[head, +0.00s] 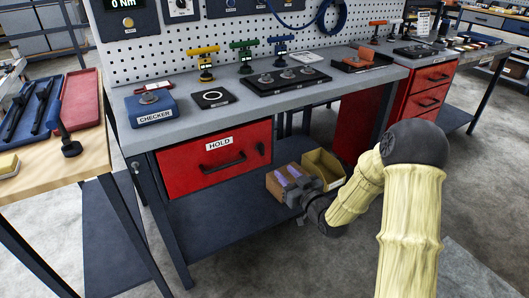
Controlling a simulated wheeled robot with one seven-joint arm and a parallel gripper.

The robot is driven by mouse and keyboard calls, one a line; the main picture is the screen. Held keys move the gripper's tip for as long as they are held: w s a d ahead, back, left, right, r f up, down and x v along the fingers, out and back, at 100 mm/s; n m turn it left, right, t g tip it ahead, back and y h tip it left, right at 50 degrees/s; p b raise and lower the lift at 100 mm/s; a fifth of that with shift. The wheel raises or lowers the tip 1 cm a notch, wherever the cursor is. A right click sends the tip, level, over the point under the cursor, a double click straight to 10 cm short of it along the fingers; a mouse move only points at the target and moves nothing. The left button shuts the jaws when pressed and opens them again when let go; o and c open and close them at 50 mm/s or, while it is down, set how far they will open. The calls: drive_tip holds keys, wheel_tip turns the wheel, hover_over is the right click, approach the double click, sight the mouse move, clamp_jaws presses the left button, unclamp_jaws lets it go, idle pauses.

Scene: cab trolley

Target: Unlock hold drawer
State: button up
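The hold drawer (185,170) is a red drawer front under the left end of the grey workbench. It carries a white HOLD label and a black bar handle (222,164), and it looks closed. A small dark spot (261,148) sits near its upper right corner; I cannot tell whether it is a lock. My gripper (291,199) is low, right of and below the drawer, in front of the bins on the lower shelf. It is apart from the handle. Its fingers are small and dark, so their opening and any held thing cannot be made out.
Yellow (203,62), green (244,56) and blue (282,51) T-handled tools stand on the bench (230,115). A blue CHECKER block (152,108) stands at the left. Cardboard bins (325,170) sit on the lower shelf (215,220). A wooden table (60,155) flanks the left.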

sight(262, 149)
drive_tip(key=b+x, duration=0.1)
drive_tip(key=x, duration=1.2)
drive_tip(key=shift+w+a+b, duration=0.25)
drive_tip(key=shift+w+b, duration=0.05)
drive_tip(key=shift+b, duration=0.05)
clamp_jaws()
